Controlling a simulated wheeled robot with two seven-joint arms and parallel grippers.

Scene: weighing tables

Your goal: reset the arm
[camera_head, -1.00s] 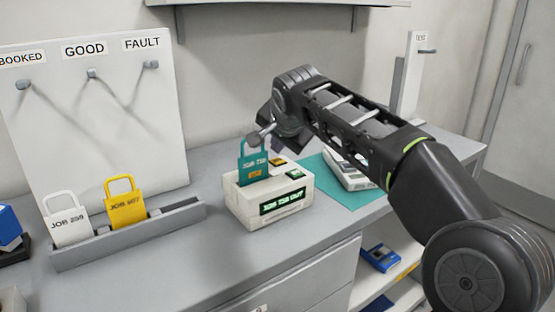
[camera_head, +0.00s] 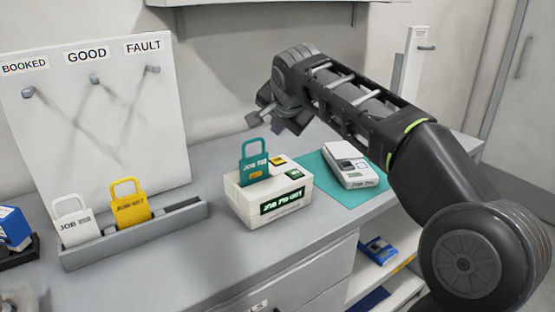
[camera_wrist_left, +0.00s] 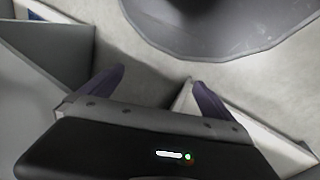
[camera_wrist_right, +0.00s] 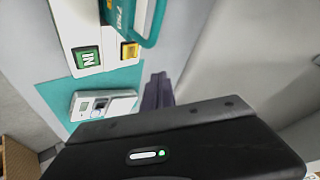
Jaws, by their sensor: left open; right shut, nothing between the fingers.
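My right arm comes in from the right in the head view. Its gripper (camera_head: 262,112) is above and behind the white reader box (camera_head: 284,207), apart from it. In the right wrist view the two dark fingers (camera_wrist_right: 157,90) are together with nothing between them. A teal padlock-shaped tag (camera_head: 254,165) stands upright in the box's top; part of it shows in the right wrist view (camera_wrist_right: 143,15). My left gripper (camera_wrist_left: 157,80) shows only in the left wrist view, open and empty, its fingers wide apart.
A white handheld device (camera_head: 352,170) lies on a teal mat (camera_head: 318,164). A grey rack (camera_head: 140,236) holds a white tag (camera_head: 77,222) and a yellow tag (camera_head: 130,204). Behind it stands a pegboard (camera_head: 95,130) labelled BOOKED, GOOD and FAULT, with empty pegs.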

